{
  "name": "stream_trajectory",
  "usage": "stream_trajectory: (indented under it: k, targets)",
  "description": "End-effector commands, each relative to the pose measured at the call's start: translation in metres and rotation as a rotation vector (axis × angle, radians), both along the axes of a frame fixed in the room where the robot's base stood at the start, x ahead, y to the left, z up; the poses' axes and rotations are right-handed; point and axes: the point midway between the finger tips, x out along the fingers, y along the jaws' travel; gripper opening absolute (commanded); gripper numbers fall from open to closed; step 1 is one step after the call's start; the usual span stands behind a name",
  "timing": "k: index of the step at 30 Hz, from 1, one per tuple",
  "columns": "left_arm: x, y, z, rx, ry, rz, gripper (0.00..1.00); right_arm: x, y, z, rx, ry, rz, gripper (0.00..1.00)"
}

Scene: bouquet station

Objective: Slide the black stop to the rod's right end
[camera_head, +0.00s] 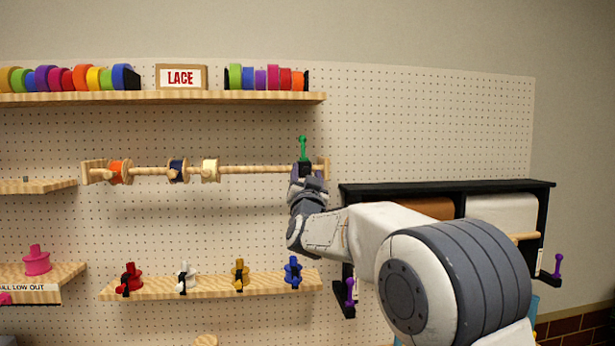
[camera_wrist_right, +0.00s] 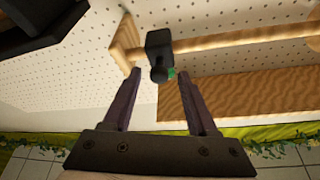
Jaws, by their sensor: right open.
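The wooden rod (camera_head: 255,169) runs across the pegboard under the upper shelf, with ribbon spools on its left half. The black stop (camera_head: 304,168) is at the rod's right end, close to the wooden end bracket (camera_head: 322,168); a green knob (camera_head: 303,143) stands up from it. In the right wrist view the black stop (camera_wrist_right: 160,46) sits on the rod beside the bracket (camera_wrist_right: 126,45). My right gripper (camera_wrist_right: 162,78) is open, its two fingers apart below the stop. In the head view my right gripper (camera_head: 307,186) partly hides the stop's lower side. My left gripper is not in view.
Orange (camera_head: 119,172), navy (camera_head: 177,171) and cream (camera_head: 210,171) spools hang on the rod. A shelf with ribbon rolls and a LACE sign (camera_head: 181,77) is above. A lower shelf (camera_head: 215,285) holds several coloured spools. A black rack (camera_head: 445,189) is at right.

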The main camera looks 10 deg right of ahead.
Motion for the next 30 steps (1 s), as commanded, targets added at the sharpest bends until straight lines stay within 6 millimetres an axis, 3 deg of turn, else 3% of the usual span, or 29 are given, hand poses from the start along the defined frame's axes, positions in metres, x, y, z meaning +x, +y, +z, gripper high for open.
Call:
stream_trajectory:
  k: [3,12,26,30]
  targets:
    - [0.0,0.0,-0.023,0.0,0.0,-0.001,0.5,-0.024,0.004,-0.015,0.001,-0.001,0.001,0.58]
    - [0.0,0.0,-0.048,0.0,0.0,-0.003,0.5,-0.071,0.011,-0.032,0.0,-0.001,0.001,0.58]
    - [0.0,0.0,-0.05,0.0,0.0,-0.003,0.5,-0.08,0.013,-0.033,-0.001,0.002,0.001,0.58]
    - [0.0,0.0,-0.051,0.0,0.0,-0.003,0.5,-0.083,0.033,-0.05,-0.019,0.072,0.067,0.58]
